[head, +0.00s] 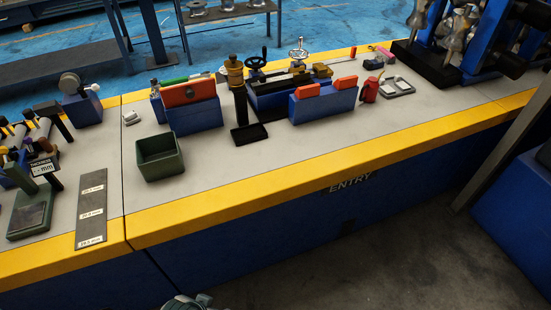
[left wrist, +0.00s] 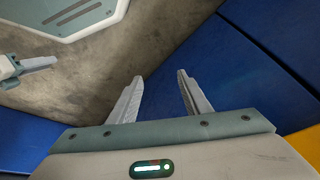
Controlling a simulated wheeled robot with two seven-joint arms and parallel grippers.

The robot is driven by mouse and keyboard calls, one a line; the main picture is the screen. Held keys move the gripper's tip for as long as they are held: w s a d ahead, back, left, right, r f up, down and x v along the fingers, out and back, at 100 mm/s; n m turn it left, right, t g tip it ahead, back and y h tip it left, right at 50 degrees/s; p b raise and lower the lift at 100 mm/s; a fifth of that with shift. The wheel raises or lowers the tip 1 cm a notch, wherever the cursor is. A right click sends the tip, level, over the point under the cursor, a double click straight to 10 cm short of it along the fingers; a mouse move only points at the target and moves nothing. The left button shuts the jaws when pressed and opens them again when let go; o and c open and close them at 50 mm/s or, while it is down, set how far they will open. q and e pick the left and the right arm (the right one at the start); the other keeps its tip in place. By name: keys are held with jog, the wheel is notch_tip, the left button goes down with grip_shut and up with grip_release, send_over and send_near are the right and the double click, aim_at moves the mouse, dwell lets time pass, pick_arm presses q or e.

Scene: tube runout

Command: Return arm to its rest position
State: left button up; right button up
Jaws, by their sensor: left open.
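My left gripper (left wrist: 160,76) is open in the left wrist view. Its two grey fingers stand apart with nothing between them, over the concrete floor and close to blue bench panels. In the head view only a small grey-green part of an arm or gripper shows at the bottom edge, below the bench front. In the left wrist view a light grey finger-like piece shows at the left edge. It looks like part of my right gripper, and the rest of it is out of frame.
The grey bench top with a yellow edge (head: 290,192) carries a green bin (head: 160,157), blue blocks with orange tops (head: 192,108), a dark gold-topped post (head: 236,95) and a metal label strip (head: 91,211). The concrete floor (head: 420,250) before the bench is clear.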

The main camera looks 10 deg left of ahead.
pick_arm(q)
notch_tip(320, 180, down, 25)
jog(key=s+d+t, duration=0.1)
jog(key=s+d, duration=0.1)
jog(key=shift+r+h, duration=0.15)
jog(key=shift+h, duration=0.25)
jog(key=shift+d, duration=0.1)
jog(key=shift+c, duration=0.2)
dwell(0.5)
jog(key=shift+c, duration=1.4)
